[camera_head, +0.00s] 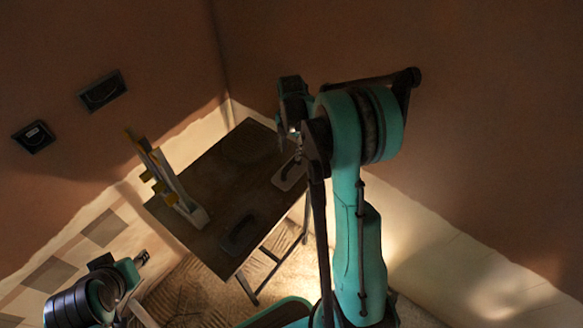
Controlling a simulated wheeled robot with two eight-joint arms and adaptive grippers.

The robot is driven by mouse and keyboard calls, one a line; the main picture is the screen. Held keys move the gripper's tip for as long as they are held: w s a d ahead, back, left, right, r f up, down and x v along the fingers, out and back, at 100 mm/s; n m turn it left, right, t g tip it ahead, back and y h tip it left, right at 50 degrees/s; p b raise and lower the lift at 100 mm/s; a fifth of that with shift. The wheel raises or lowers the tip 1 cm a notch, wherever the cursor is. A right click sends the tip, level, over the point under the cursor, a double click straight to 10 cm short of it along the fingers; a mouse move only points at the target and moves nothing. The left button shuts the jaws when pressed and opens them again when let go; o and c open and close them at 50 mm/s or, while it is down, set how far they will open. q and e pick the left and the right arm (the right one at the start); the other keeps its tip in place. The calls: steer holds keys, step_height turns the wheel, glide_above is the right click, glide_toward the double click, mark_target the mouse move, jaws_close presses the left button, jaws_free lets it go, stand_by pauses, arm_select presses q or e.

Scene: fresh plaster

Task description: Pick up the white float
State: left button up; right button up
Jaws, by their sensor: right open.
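The white float (287,178) lies on the right side of the dark table top (190,223), near its right edge. It looks pale grey in the dim light, and my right gripper and arm partly cover it. My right gripper (289,138) is open and points down, just above and beyond the float in the picture, with no visible hold on it. My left gripper (142,258) is low at the left, in front of the table and well away from the float. It is too small to show whether its fingers are apart.
A dark float (238,235) lies near the table's front edge. An upright pale and yellow tool (172,185) stands at the table's left. Brown walls (480,110) meet behind the table. Two dark wall boxes, one of them here (102,91), are on the left wall.

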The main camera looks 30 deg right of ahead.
mark_target(292, 162)
step_height(292, 162, down, 8)
steer(key=b, duration=0.3)
steer(key=shift+s, duration=0.1)
steer(key=shift+r, duration=0.2)
jaws_close()
